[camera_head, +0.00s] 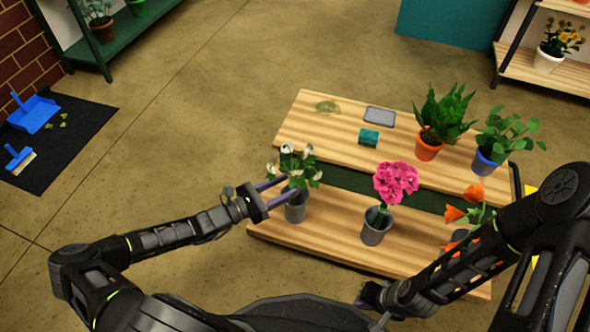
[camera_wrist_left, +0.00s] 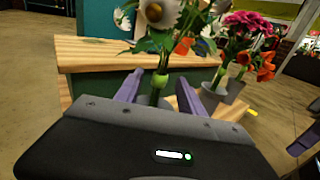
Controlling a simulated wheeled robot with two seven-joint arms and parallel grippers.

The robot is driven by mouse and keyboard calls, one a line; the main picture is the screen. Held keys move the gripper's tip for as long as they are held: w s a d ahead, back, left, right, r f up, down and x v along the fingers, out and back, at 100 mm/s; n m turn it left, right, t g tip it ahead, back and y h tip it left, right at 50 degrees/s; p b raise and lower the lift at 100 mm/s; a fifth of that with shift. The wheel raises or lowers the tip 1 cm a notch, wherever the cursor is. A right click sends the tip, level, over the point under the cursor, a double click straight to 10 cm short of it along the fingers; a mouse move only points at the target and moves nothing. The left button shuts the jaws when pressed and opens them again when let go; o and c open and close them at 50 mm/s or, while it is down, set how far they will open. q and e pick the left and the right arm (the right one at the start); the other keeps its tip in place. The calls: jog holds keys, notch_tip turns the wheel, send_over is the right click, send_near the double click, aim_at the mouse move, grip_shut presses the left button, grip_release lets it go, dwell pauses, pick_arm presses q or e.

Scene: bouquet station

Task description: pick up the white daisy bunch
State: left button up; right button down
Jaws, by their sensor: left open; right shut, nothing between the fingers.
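The white daisy bunch (camera_head: 296,166) stands upright in a grey bucket (camera_head: 297,208) at the left end of the near wooden shelf. My left gripper (camera_head: 279,191) is open at the bunch, just above the bucket rim. In the left wrist view the daisies (camera_wrist_left: 163,22) rise beyond the left gripper (camera_wrist_left: 160,90). Their green stem shows between its two purple fingers, which are apart. Whether the fingers touch the stem cannot be told. My right gripper (camera_head: 374,298) is shut and empty near the front edge of the shelf, with its fingertips hard to make out.
A pink bunch (camera_head: 396,181) stands in another grey bucket (camera_head: 376,227) to the right, with orange flowers (camera_head: 455,213) beyond it. The upper shelf (camera_head: 315,128) holds a teal box (camera_head: 368,137), a grey tray (camera_head: 380,116) and two potted plants.

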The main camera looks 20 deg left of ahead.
aim_at(295, 182)
pick_arm(q)
jog(key=b+x, duration=0.1)
jog(key=x, duration=0.1)
jog(key=shift+w+d+f, duration=0.2)
jog(key=shift+w+d, duration=0.05)
jog(key=shift+d, duration=0.05)
jog(key=shift+w+d+r, duration=0.15)
jog(key=shift+w+d, duration=0.15)
jog(key=shift+w, duration=0.1)
jog(key=shift+c, duration=0.3)
grip_shut()
dwell(0.3)
